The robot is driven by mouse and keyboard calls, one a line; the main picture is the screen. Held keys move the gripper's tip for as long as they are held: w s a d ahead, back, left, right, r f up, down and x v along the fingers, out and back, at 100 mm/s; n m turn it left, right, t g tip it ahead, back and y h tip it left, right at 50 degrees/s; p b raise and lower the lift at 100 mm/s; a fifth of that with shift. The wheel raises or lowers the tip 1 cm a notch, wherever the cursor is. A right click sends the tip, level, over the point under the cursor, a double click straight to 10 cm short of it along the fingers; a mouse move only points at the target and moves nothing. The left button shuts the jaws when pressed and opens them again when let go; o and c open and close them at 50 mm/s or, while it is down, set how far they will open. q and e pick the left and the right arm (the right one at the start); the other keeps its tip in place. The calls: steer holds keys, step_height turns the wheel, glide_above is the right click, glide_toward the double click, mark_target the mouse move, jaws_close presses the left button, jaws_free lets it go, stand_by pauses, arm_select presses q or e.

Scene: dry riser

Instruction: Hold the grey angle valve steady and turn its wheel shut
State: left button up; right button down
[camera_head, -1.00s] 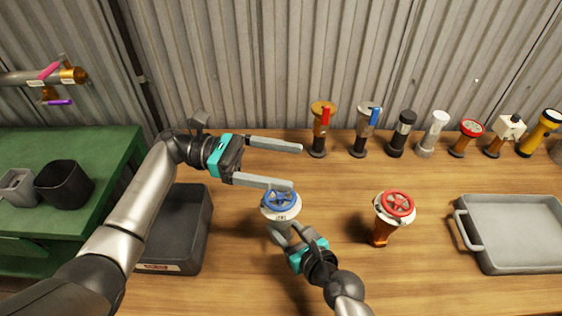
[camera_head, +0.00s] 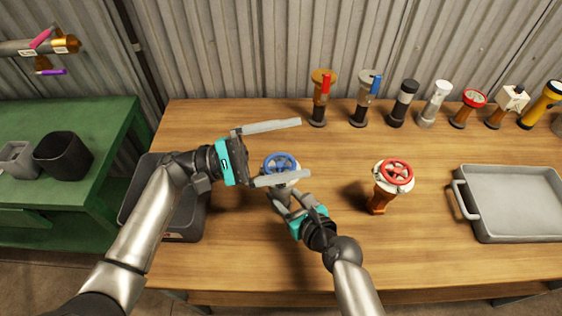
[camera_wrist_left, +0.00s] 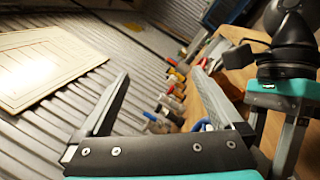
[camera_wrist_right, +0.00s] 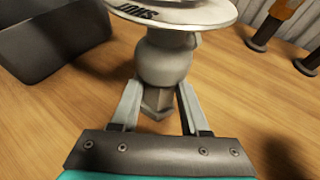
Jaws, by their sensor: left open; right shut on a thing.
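The grey angle valve with a blue wheel (camera_head: 276,162) stands on the wooden bench. Its grey body (camera_wrist_right: 164,62) and pale lettered disc fill the top of the right wrist view. My right gripper (camera_wrist_right: 160,100) is shut on the lower grey body, one finger on each side. My left gripper (camera_head: 303,149) is open and empty; in the head view its two fingers lie above and below the wheel, the lower one overlapping its near rim. Contact with the wheel cannot be told. In the left wrist view a bit of blue wheel (camera_wrist_left: 199,125) shows beside one finger.
A red-wheeled valve (camera_head: 379,198) stands to the right, with a grey tray (camera_head: 505,237) beyond it. Several valves and torches line the back of the bench (camera_head: 240,123). A dark bin (camera_head: 188,225) sits under my left arm. A green table (camera_head: 105,115) is at left.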

mark_target(289, 155)
arm_select(q)
steer(key=m+t, duration=0.1)
steer(key=s+m+t, duration=0.1)
steer(key=t, duration=0.1)
steer(key=shift+s+a+f+m, duration=0.1)
steer(key=shift+a+f+m, duration=0.1)
steer(key=shift+m, duration=0.1)
steer(key=s+a+f+m+t+y, duration=0.5)
steer(key=a+f+m+t+y, duration=0.3)
steer(key=m+t+y, duration=0.3)
steer(key=shift+m+g+h, duration=0.3)
steer(key=shift+m+h, duration=0.2)
steer(key=shift+h, duration=0.1)
steer(key=x, duration=1.1)
steer(key=shift+w+d, duration=0.1)
steer(key=shift+d, duration=0.25)
steer(key=shift+c, duration=0.2)
steer(key=c, duration=1.1)
